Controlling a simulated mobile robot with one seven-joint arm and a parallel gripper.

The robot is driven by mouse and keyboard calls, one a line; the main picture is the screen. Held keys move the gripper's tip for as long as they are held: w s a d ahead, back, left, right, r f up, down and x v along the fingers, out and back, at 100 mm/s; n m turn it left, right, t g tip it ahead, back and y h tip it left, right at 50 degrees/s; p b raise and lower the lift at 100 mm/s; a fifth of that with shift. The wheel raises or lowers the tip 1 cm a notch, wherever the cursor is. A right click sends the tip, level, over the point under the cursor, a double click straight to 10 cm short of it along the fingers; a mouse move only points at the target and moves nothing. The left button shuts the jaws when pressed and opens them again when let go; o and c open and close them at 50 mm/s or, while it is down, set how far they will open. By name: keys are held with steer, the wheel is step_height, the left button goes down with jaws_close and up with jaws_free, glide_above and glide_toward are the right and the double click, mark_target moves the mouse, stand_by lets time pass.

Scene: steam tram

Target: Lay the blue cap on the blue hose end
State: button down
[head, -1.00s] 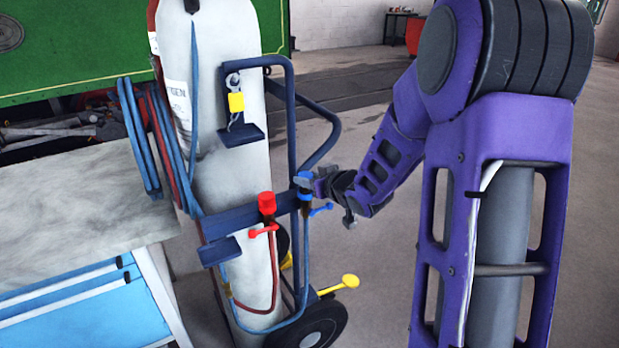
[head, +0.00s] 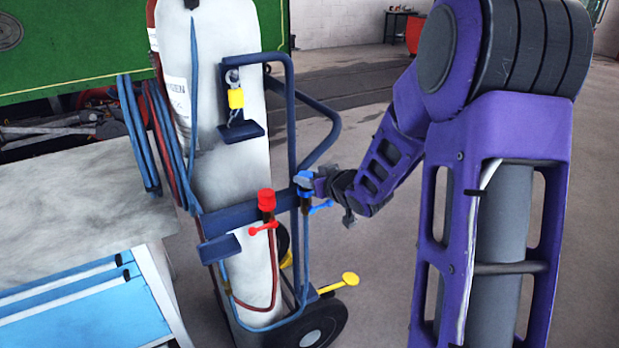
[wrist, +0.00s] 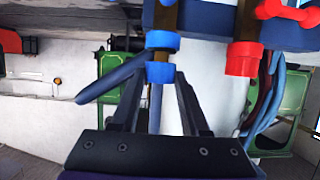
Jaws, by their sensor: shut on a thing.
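The blue cap (wrist: 160,73) is between my fingertips in the wrist view. My gripper (wrist: 160,88) is shut on it. Just above the cap in that view is the blue hose end (wrist: 162,40), a blue collar under a brass-coloured stem, nearly in line with the cap. In the head view my gripper (head: 314,184) reaches from the right to the top of the blue hose end (head: 304,199) on the trolley. The cap there is small and partly hidden by the fingers.
A red-capped hose end (head: 267,201) stands close left of the blue one. Behind are a pale gas cylinder (head: 228,100) and the trolley's dark blue frame (head: 291,120). A yellow padlock (head: 236,101) hangs above. A workbench (head: 80,215) is at left; floor to the right is free.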

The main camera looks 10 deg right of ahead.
steer(key=shift+f+b, duration=0.55)
steer(key=shift+f, duration=0.05)
stand_by(0.9)
steer(key=shift+c, duration=1.6)
jaws_free()
steer(key=shift+r, duration=0.1)
step_height(320, 180, up, 3)
steer(key=p, duration=0.3)
steer(key=shift+r, duration=0.15)
steer(key=shift+r+p, duration=0.35)
steer(key=shift+r, duration=2.15)
